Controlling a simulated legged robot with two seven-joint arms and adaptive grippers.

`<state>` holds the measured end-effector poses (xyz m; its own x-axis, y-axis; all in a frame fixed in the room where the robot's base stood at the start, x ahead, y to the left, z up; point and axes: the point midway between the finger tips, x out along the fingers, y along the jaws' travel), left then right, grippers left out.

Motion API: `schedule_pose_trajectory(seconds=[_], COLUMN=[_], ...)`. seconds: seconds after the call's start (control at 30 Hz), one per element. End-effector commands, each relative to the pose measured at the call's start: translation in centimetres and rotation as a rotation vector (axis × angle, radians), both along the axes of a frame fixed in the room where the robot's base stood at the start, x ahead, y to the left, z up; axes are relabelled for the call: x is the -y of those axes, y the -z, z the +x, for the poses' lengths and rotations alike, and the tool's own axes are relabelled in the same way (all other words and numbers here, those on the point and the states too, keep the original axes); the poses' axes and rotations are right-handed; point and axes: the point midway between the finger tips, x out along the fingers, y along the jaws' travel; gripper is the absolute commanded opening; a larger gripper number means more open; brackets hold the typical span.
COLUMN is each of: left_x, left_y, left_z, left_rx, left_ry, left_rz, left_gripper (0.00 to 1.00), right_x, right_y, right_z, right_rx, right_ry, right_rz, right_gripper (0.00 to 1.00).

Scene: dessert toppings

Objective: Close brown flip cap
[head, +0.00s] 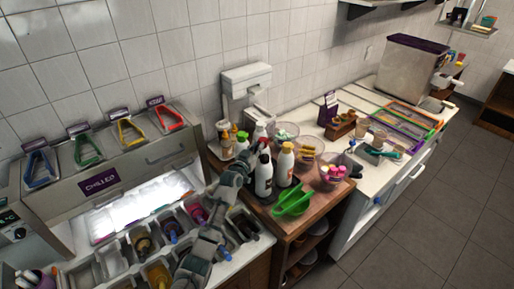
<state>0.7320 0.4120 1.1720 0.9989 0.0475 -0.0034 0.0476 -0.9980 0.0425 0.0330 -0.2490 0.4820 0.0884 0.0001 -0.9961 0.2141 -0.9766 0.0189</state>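A white bottle with a dark label and a dark top (263,178) stands upright on the dark tray on the wooden counter. Its top looks dark brown or black, and whether a flip cap there is open or shut is too small to tell. A second white bottle (285,165) with an orange top stands just right of it. My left arm reaches up from the bottom of the head view. My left gripper (253,156) is close to the left side of the dark-topped bottle's top; touching or apart is unclear, and its fingers are too small to read. My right gripper does not show.
Green scoops (293,201) lie in front of the bottles. Clear bowls of toppings, one with pink pieces (333,174), stand to the right. More bottles (242,141) stand behind. A chilled topping bin (140,205) is at left. The white counter continues right.

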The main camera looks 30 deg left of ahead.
Motion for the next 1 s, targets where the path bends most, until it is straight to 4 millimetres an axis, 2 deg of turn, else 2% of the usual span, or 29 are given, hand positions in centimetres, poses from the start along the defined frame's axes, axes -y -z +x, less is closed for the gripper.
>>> schedule_pose_trajectory(seconds=[0.07,0.27,0.33,0.47,0.57,0.8,1.0], left_x=[0.0,0.0,0.0,0.0,0.2,0.2,0.3], left_y=[0.1,-0.1,-0.1,-0.1,0.0,0.2,0.3], left_z=[0.0,-0.1,-0.1,-0.8,-2.3,-7.7,-10.8], left_rx=[-0.001,0.001,0.002,0.002,0.001,0.0,-0.001], left_ry=[0.0,0.0,0.0,0.0,0.001,0.0,0.0], left_rz=[0.0,0.0,0.0,0.002,0.001,0.002,0.0], left_gripper=[0.42,0.42,0.42,0.42,0.42,0.42,0.42], right_x=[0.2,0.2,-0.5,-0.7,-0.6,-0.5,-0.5], right_y=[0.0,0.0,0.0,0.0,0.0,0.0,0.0], right_z=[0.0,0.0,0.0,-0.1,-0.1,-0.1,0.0], right_rx=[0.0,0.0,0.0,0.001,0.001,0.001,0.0], right_ry=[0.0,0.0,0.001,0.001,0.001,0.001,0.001], right_rz=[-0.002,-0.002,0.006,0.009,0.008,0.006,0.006], right_gripper=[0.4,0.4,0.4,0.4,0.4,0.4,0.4])
